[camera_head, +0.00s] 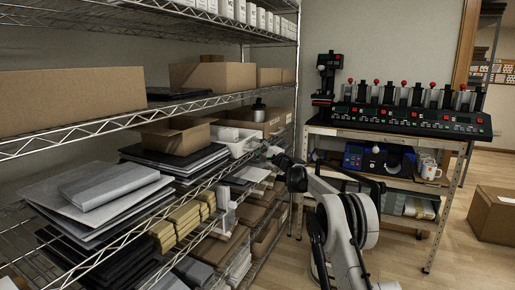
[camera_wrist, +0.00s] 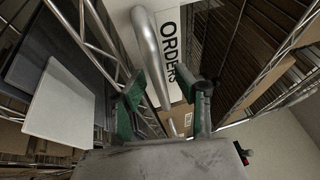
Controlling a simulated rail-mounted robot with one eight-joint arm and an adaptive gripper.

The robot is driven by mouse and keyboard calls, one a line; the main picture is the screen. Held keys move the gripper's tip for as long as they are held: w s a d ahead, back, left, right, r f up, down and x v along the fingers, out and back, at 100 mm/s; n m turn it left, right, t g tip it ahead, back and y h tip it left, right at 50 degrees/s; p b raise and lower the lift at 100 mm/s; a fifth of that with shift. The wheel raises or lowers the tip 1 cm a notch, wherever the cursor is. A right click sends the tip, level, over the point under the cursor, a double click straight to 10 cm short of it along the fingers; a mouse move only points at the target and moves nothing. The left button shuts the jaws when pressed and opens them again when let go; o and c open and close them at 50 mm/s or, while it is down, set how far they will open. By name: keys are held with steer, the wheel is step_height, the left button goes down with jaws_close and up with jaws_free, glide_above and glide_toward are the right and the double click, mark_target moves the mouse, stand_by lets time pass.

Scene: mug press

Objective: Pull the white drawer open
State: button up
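The white drawer (camera_head: 236,145) sits on the middle level of the wire rack in the head view. In the wrist view its white front (camera_wrist: 176,22) carries the word ORDERS and a grey bar handle (camera_wrist: 149,50). My gripper (camera_head: 263,152) is beside the drawer's front. In the wrist view my gripper (camera_wrist: 165,92) has its two green-padded fingers wide apart. I cannot tell whether a finger touches the handle. The drawer's inside is mostly hidden.
The wire rack (camera_head: 105,128) holds cardboard boxes and flat grey packs (camera_head: 110,185) left of the drawer. A wheeled cart (camera_head: 385,140) with a mug press machine (camera_head: 410,119) stands to the right. A cardboard box (camera_head: 492,213) is on the floor at far right.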

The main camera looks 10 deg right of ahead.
jaws_close()
